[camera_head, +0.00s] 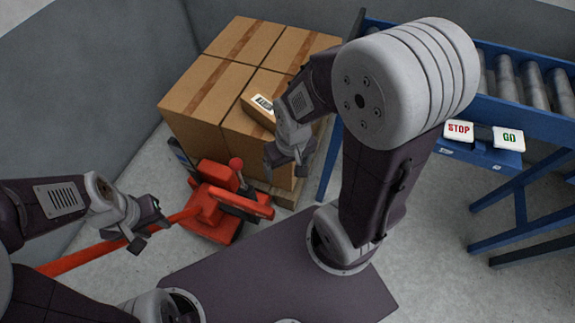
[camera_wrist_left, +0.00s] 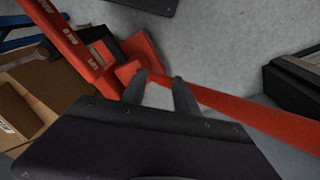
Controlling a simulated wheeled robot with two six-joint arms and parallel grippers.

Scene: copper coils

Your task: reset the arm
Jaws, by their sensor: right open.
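My left gripper (camera_head: 150,230) hangs at the lower left in the head view, above the floor beside the red bar of a pallet jack. My right gripper (camera_head: 283,160) is near the centre of the head view, pointing down in front of the stacked cardboard boxes (camera_head: 205,85). It is open, and I see nothing held in it. A small box with a white label (camera_head: 262,103) shows right behind my right wrist, partly hidden by it.
A red pallet jack (camera_head: 212,203) stands at the box pallet (camera_head: 285,193), its bar (camera_head: 85,256) running to the lower left. A blue roller conveyor (camera_head: 540,118) is at the right, with STOP (camera_head: 459,130) and GO (camera_head: 508,138) buttons. Grey walls (camera_head: 90,95) bound the left.

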